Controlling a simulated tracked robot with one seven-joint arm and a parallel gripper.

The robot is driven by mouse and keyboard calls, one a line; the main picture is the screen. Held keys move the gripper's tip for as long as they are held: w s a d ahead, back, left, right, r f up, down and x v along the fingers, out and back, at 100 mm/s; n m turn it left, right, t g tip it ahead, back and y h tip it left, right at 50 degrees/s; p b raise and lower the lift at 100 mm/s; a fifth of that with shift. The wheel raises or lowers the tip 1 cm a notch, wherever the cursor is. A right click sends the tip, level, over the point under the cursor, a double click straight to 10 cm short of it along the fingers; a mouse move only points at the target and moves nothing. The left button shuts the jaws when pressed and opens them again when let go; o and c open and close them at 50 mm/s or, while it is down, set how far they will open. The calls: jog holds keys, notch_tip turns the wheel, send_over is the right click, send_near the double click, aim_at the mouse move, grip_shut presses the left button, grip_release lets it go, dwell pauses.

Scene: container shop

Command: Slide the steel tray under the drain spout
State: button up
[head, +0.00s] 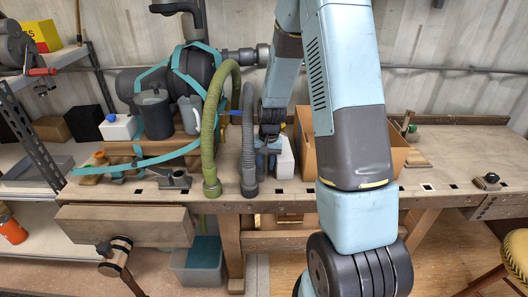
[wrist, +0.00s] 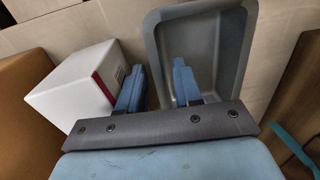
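The grey steel tray (wrist: 222,50) lies in the wrist view on a wooden surface, its hollow side facing the camera. My gripper (wrist: 158,72) is open, its two blue fingers apart. The left finger is between the white box and the tray's left rim; the right finger overlaps the tray's hollow. I cannot tell whether either finger touches the tray. In the head view my gripper (head: 266,150) is low over the bench, partly hidden by my arm, and I cannot make out the tray there.
A white box with a red stripe (wrist: 78,82) stands close left of the gripper. An open cardboard box (head: 304,136) is to its right in the head view. A green hose (head: 210,140) and grey hose (head: 248,150) hang left of the gripper. The bench's right side is mostly clear.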

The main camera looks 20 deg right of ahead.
jog(key=shift+w+f, duration=0.35)
jog(key=shift+f, duration=0.25)
jog(key=shift+s+a, duration=0.2)
jog(key=shift+s, duration=0.15)
jog(key=shift+w+f, duration=0.15)
jog(key=shift+f, duration=0.1)
jog(key=shift+r, duration=0.1)
grip_shut()
